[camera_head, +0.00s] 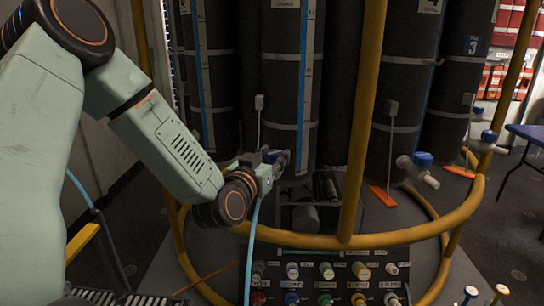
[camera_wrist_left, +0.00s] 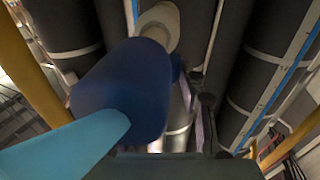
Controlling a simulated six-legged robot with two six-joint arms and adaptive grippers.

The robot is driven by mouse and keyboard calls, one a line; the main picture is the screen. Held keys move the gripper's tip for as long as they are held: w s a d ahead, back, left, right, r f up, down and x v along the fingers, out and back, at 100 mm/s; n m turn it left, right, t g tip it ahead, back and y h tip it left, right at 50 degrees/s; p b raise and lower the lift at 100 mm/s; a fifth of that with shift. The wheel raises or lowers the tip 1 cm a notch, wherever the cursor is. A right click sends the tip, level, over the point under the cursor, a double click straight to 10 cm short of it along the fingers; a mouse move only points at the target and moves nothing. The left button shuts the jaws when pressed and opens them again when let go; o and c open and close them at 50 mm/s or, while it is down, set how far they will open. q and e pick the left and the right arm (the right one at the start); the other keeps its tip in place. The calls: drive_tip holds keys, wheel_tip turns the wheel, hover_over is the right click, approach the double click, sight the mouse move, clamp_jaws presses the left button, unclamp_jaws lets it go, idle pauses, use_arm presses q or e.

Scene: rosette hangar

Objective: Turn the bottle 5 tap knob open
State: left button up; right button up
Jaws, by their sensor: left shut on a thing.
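My left gripper (camera_head: 276,160) reaches in from the left to the front of a dark bottle (camera_head: 285,75). It is shut on the blue tap knob (camera_wrist_left: 122,92), which fills much of the left wrist view. A pale tap neck (camera_wrist_left: 163,24) shows behind the knob there. In the head view the gripper mostly hides this knob and its tap. The bottle's number cannot be read, and how far the knob is turned cannot be told. My right gripper is not in view.
Another tap with a blue knob (camera_head: 422,159) sticks out at the right, by the bottle marked 4. A yellow rail (camera_head: 400,237) curves around the bottles, with a yellow upright (camera_head: 362,120) right of my gripper. A panel of coloured knobs (camera_head: 325,283) lies below.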

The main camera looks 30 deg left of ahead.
use_arm(q)
drive_tip(key=shift+w+d+n+y+b, duration=0.1)
drive_tip(key=shift+n+y+b, duration=0.2)
drive_tip(key=shift+y+b, duration=0.15)
drive_tip(key=shift+d+n+g+y+b, duration=0.1)
drive_tip(key=shift+n+g+y+b, duration=0.35)
drive_tip(key=shift+n+y, duration=0.55)
drive_tip(key=shift+w+d+r+n+g+y, duration=0.1)
drive_tip(key=shift+n+g+y, duration=0.35)
drive_tip(key=shift+y, duration=0.6)
drive_tip(key=shift+n+g+y, duration=0.5)
drive_tip(key=shift+n+y, duration=0.05)
drive_tip(key=shift+y, duration=0.55)
drive_tip(key=o, duration=1.1)
drive_tip(key=shift+w, duration=0.1)
